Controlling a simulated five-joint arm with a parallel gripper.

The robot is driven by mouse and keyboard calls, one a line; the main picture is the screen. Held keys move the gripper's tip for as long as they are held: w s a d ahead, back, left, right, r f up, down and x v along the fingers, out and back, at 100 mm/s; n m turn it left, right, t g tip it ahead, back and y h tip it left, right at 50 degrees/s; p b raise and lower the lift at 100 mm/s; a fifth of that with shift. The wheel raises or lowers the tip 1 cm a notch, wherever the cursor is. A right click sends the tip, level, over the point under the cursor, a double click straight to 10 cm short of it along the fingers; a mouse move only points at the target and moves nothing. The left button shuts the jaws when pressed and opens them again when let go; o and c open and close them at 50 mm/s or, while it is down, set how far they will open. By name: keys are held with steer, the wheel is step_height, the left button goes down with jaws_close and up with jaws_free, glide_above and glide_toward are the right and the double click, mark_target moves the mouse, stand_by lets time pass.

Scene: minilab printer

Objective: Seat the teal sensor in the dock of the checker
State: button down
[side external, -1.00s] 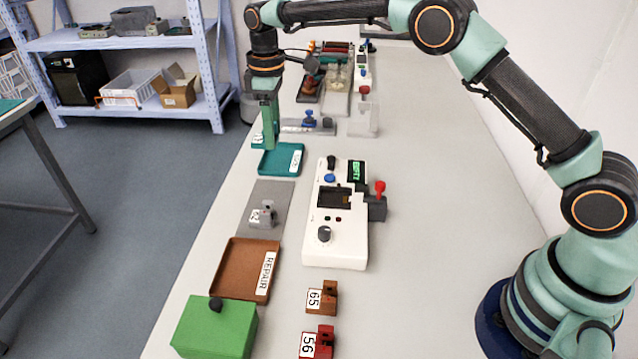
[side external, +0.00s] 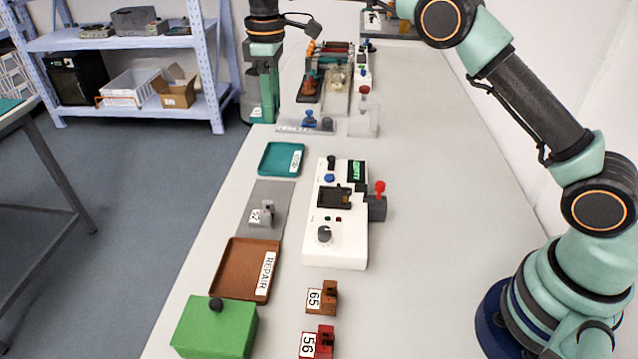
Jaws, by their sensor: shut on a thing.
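The checker (side external: 350,235) is a white box with knobs and a green-lit display, on the bench in the middle. It has a dark recess (side external: 335,197) on top and a dark grey block with a red-knobbed lever (side external: 378,205) on its right side. I cannot tell for certain which of these is the dock. My gripper (side external: 262,112) hangs pointing down at the bench's far left edge, beyond the teal tray and well away from the checker. It is shut on the teal sensor (side external: 254,114), which is small, mostly hidden by the fingers and raised above the bench.
The teal tray (side external: 264,168) looks empty. A grey sensor (side external: 266,214) sits on a grey mat. Nearer are the brown REPAIR tray (side external: 232,285), a green box (side external: 215,330), and brown (side external: 325,297) and red (side external: 320,343) labelled parts. A clear block (side external: 363,120) stands beyond the checker.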

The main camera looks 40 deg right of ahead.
steer(key=shift+s+d+f, duration=1.2)
steer(key=shift+s+f, duration=0.75)
steer(key=shift+s, duration=0.3)
steer(key=shift+s+d+f, duration=1.15)
steer(key=shift+s+f, duration=0.75)
steer(key=shift+s, duration=0.35)
steer(key=shift+s+d+f, duration=1.2)
steer(key=shift+s+f, duration=0.75)
steer(key=shift+s, duration=0.3)
steer(key=shift+f, duration=0.15)
steer(key=shift+f, duration=1.1)
steer(key=shift+f, duration=0.1)
steer(key=shift+f, duration=0.7)
